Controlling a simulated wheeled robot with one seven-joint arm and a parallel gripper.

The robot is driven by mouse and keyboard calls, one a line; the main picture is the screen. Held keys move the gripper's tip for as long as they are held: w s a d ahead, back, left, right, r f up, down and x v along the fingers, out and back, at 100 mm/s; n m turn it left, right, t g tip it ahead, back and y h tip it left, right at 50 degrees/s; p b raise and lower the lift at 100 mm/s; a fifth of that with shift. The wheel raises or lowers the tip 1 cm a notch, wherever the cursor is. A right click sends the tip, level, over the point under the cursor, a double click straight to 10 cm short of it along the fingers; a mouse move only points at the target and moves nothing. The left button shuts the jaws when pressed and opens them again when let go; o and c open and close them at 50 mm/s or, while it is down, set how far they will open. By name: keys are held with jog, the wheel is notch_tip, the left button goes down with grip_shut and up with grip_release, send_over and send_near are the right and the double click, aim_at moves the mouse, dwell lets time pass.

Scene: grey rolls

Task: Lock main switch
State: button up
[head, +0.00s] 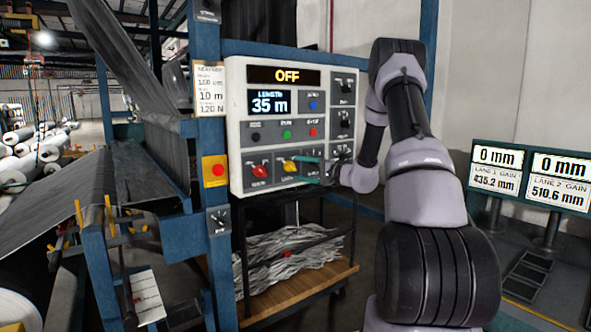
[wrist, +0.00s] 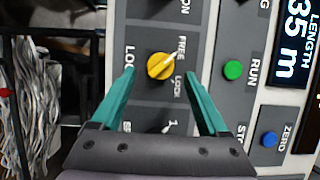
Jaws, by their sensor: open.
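The grey control panel (head: 236,130) shows OFF on its top display. Low on it are a red rotary knob (head: 259,170) and a yellow rotary knob (head: 289,166); I cannot read which is named main switch. In the wrist view the yellow knob (wrist: 159,67) has FREE and LOCK marks, and its white pointer is towards FREE. My gripper (head: 301,165) is open at the yellow knob. In the wrist view its teal fingers (wrist: 159,73) lie on either side of the knob, with gaps. I cannot tell their depth from the panel.
Green RUN button (wrist: 233,70) and blue ZERO button (wrist: 269,139) are close by on the panel. A red emergency button (head: 218,170) is on the post at left. A cart (head: 300,295) with grey scraps stands below. Lane displays (head: 528,180) stand at right.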

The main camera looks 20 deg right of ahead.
aim_at(290, 167)
jog(key=shift+x, duration=1.4)
jog(key=shift+a, duration=0.1)
grip_shut()
